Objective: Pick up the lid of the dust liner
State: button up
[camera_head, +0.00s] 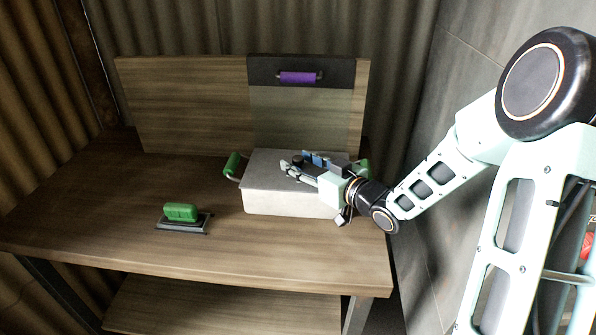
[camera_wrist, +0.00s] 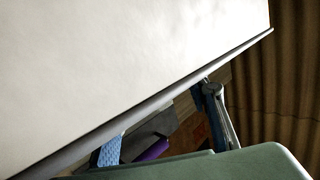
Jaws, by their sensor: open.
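A pale grey-white box (camera_head: 285,203), which looks like the dust liner, sits on the wooden workbench with green handles at its left and right ends. Its flat top (camera_head: 262,165) looks like the lid; I cannot make out a seam. My gripper (camera_head: 298,162) reaches in from the right, over the box top, with its fingers apart and nothing visibly between them. I cannot tell whether it touches the top. In the wrist view a large white surface (camera_wrist: 120,65) with a straight diagonal edge fills the upper left.
A black plate with a green handle (camera_head: 181,213) lies on the workbench (camera_head: 110,220) left of the box. Behind stands a wooden back panel (camera_head: 185,105) with a purple handle (camera_head: 297,77) on a dark strip. A grey wall (camera_head: 460,110) is close on the right. The bench's left side is clear.

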jog(key=shift+w+a, duration=0.35)
jog(key=shift+c, duration=0.2)
grip_shut()
